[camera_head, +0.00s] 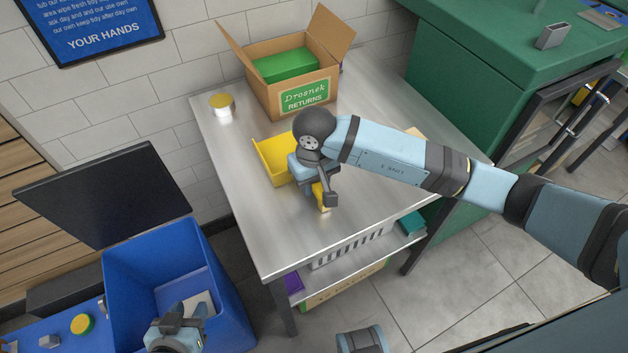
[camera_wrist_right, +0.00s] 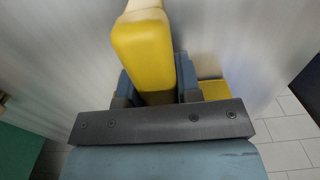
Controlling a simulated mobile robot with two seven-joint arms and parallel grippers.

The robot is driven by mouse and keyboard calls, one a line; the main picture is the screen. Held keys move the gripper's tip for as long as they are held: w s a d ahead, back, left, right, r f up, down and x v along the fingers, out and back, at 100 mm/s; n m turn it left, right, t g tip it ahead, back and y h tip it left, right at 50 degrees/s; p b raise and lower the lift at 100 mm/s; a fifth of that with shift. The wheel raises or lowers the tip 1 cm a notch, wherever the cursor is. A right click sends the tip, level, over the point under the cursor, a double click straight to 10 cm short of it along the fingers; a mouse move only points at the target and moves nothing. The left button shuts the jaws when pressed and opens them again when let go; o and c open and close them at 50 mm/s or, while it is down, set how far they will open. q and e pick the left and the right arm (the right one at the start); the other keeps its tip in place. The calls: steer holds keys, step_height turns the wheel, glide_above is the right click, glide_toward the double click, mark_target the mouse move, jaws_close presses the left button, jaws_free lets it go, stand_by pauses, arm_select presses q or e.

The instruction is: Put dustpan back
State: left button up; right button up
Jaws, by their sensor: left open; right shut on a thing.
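The yellow dustpan (camera_head: 272,162) is at the steel table, its pan showing to the left of my right gripper. My right gripper (camera_head: 308,183) points down and is shut on its handle (camera_head: 322,198). In the right wrist view the yellow handle (camera_wrist_right: 143,55) stands between the two blue fingers. The wrist hides part of the dustpan, and I cannot tell whether it touches the table. My left gripper (camera_head: 178,330) is open at the bottom left, over the blue bin's opening.
A cardboard returns box (camera_head: 264,98) with a green thing (camera_head: 285,65) inside stands at the back of the steel table (camera_head: 240,205). A yellow-lidded jar (camera_head: 221,104) is at the back left. The blue bin (camera_head: 225,285) has its dark lid (camera_head: 110,195) raised. A lower shelf (camera_head: 345,262) holds several things.

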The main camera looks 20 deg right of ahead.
steer(key=shift+f, duration=0.15)
steer(key=o, duration=0.5)
steer(key=shift+f+b, duration=0.1)
steer(key=shift+b, duration=0.2)
steer(key=o, duration=0.5)
steer(key=shift+c, duration=0.2)
steer(key=shift+r, duration=0.2)
steer(key=shift+r+p, duration=0.3)
steer(key=shift+p, duration=0.1)
step_height(320, 180, up, 12)
steer(key=shift+f, duration=0.25)
steer(key=shift+s, duration=0.1)
